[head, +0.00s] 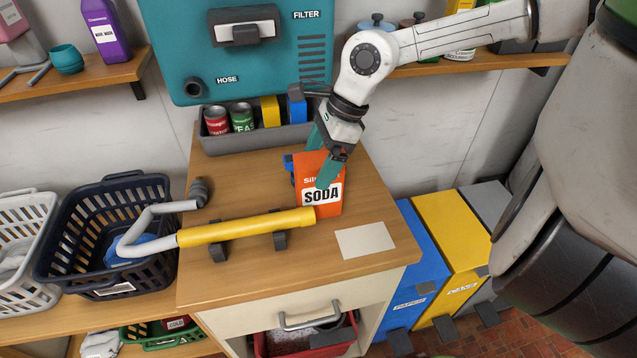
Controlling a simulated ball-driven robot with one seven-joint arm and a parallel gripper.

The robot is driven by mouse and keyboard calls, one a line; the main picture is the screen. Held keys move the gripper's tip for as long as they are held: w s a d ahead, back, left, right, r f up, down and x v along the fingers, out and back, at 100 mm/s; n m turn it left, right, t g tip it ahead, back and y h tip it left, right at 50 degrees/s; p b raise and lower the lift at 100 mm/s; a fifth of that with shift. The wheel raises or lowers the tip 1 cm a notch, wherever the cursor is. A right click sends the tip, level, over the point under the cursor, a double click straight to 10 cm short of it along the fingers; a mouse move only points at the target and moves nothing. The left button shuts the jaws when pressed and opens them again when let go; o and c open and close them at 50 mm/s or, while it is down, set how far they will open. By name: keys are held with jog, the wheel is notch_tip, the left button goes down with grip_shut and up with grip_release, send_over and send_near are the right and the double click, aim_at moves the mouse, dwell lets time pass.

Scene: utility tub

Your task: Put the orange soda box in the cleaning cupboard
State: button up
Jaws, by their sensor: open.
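The orange soda box (310,208), with a white SODA label, stands upright on the wooden top (240,282) of a cream cabinet. My gripper (326,160) is over the box from above, its teal fingers apart. One finger lies in front of the box's upper face; the other is partly hidden behind the box, so contact cannot be told. No cupboard is labelled as the cleaning cupboard. The cream cabinet (225,325) has a front with a grey handle (309,318) and a red tub (275,345) below it.
A yellow-handled pipe (245,228) lies on holders left of the box, close to it. A pale card (364,240) lies to its right. Behind stands a grey bin (255,138) with cans and boxes, below a teal filter unit (180,40). Blue and yellow bins (450,235) stand right.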

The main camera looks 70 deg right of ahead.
jog(key=shift+w+a+f, duration=0.1)
jog(key=shift+w+f, duration=0.05)
jog(key=shift+f, duration=0.2)
jog(key=shift+c, duration=0.2)
jog(key=shift+r, duration=0.1)
grip_shut()
dwell(0.4)
